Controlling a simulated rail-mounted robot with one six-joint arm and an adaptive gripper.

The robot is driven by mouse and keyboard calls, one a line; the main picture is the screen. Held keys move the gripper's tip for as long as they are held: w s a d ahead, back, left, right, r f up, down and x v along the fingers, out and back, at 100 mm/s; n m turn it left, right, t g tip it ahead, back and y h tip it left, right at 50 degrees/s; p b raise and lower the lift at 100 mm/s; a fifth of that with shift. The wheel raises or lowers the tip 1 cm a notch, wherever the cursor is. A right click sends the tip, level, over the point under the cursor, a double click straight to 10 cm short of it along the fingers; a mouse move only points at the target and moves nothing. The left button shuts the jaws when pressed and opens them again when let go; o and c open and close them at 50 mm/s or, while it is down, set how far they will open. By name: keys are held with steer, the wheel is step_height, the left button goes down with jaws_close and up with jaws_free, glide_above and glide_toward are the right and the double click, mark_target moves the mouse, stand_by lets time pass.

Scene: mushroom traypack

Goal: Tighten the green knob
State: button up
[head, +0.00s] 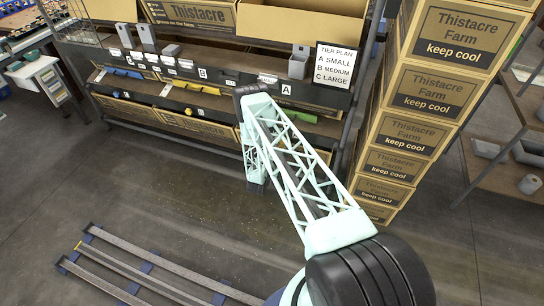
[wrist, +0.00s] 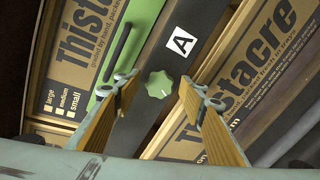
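The green knob (wrist: 159,85) shows in the wrist view, a lobed knob with a small white mark on its face. It sits on a dark rail below the white A label (wrist: 181,42). My gripper (wrist: 157,89) is open, with one orange-padded finger to the left of the knob and one to the right. A gap shows between the knob and each finger, and nothing is held. In the head view my arm reaches to the shelf near the A label (head: 286,89); the knob and fingers are hidden there.
A green panel with a black handle (wrist: 117,46) lies left of the knob. Thistacre cartons (wrist: 80,65) flank the rail. In the head view, stacked cartons (head: 412,131) stand right of my arm, and a slatted rack (head: 135,270) lies on the floor.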

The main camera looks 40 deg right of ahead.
steer(key=shift+n, duration=1.8)
steer(key=p+v, duration=0.3)
steer(key=v, duration=1)
steer(key=shift+s+a, duration=0.2)
steer(key=shift+a, duration=0.15)
steer(key=shift+w+r, duration=0.15)
